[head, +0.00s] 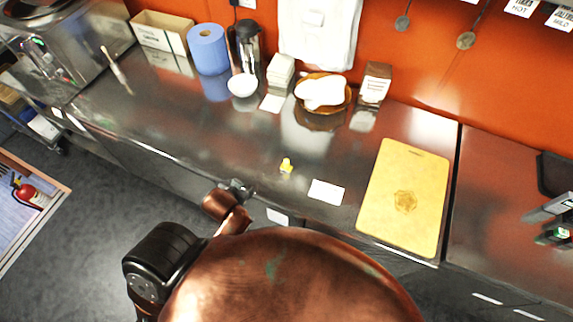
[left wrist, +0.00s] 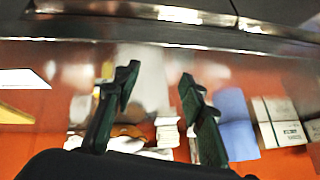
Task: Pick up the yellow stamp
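The yellow stamp (head: 286,166) is a small knobbed piece standing on the steel counter (head: 225,135), left of and above a white card (head: 326,192) in the head view. My left gripper (head: 237,187) is near the counter's front edge, to the left of and nearer than the stamp, apart from it. In the left wrist view my left gripper (left wrist: 158,77) has its two dark fingers spread wide with nothing between them.
A yellow cutting board (head: 402,225) lies right of the card. A blue roll (head: 208,50), white bowl (head: 242,85), basket (head: 342,95) and boxes line the back wall. The counter around the stamp is otherwise clear. Grey and dark items (head: 550,210) sit at the right edge.

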